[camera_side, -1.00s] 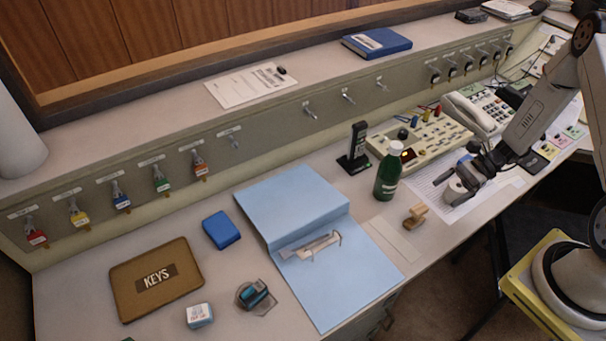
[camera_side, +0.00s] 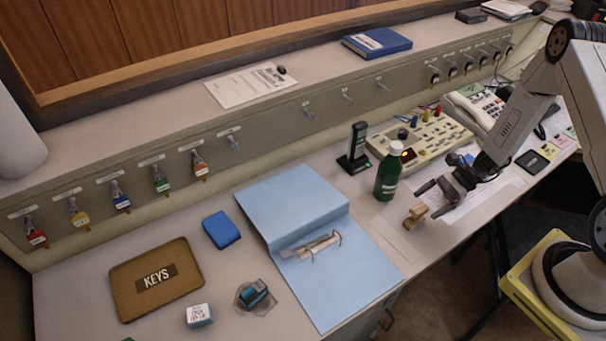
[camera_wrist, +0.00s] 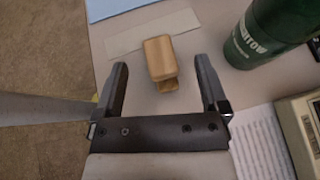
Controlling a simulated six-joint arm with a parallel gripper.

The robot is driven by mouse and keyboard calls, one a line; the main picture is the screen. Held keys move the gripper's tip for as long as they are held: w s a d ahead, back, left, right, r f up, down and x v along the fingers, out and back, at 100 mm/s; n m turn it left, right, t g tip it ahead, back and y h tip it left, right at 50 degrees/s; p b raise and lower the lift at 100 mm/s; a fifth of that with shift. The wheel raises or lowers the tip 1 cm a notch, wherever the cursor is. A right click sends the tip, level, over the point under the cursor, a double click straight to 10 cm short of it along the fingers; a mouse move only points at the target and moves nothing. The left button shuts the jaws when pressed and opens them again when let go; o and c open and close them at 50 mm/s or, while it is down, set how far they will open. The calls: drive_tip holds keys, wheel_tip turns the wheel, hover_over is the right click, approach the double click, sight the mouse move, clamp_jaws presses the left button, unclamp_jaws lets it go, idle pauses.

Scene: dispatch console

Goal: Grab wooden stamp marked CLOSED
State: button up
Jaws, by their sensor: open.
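A wooden stamp (camera_side: 416,215) stands on the desk in front of the green bottle in the side view. In the wrist view the stamp (camera_wrist: 159,60) shows its plain wooden top, ahead of and between the fingers. No marking on it can be read. My gripper (camera_side: 423,198) is open and empty, just right of and above the stamp in the side view. In the wrist view the gripper (camera_wrist: 163,82) has its fingers spread wide, one to each side of the stamp's near end, with no visible contact.
A green bottle (camera_side: 386,175) stands close behind the stamp; it shows at upper right in the wrist view (camera_wrist: 268,35). A pale strip (camera_wrist: 152,32) lies beyond the stamp. An open blue folder (camera_side: 345,270) lies to the left. The desk's front edge (camera_side: 445,262) is near.

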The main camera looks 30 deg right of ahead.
sight(416, 216)
drive_tip(key=shift+x, duration=1.15)
clamp_jaws()
